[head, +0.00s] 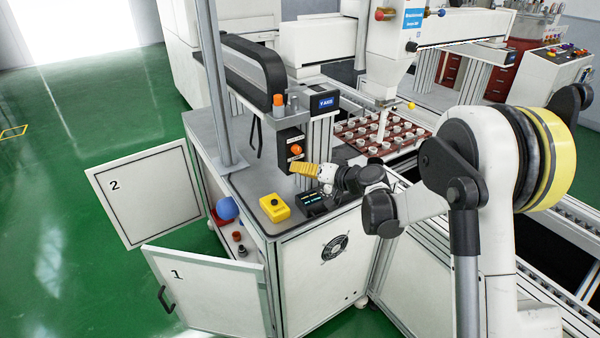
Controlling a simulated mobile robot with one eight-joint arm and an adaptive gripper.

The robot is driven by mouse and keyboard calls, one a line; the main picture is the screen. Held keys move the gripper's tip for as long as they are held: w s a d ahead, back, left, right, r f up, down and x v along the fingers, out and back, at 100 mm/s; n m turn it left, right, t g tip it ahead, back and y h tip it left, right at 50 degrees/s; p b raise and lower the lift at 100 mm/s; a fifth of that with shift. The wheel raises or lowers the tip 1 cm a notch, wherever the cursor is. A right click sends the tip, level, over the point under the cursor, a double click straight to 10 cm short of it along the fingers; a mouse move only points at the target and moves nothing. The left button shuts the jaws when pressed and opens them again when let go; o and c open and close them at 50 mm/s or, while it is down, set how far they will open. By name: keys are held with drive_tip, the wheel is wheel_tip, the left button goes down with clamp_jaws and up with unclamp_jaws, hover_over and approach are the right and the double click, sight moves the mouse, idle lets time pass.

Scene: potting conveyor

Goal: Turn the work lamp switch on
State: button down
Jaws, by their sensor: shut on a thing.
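A dark control box (290,143) with an orange knob (296,149) and small labels stands upright at the back of the grey-topped cabinet. My gripper (292,169), with yellow fingers, reaches in from the right to the lower face of this box, just below the orange knob. Its fingers are shut on a small part at the box, which they hide; by its place this appears to be the work lamp switch. The switch's position cannot be read.
A yellow button box (274,207) and a small black display unit (311,203) sit on the cabinet top (245,185) below my gripper. A grey post (213,80) rises at the left. Cabinet doors 1 (205,290) and 2 (147,195) hang open. A tray of pots (345,134) lies behind.

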drive_tip(key=shift+m+y, duration=0.3)
drive_tip(key=shift+m, duration=0.1)
idle(0.4)
drive_tip(key=c, duration=1.5)
unclamp_jaws()
drive_tip(key=v, duration=1.2)
drive_tip(key=shift+w+b, duration=0.2)
drive_tip(key=shift+b, duration=0.1)
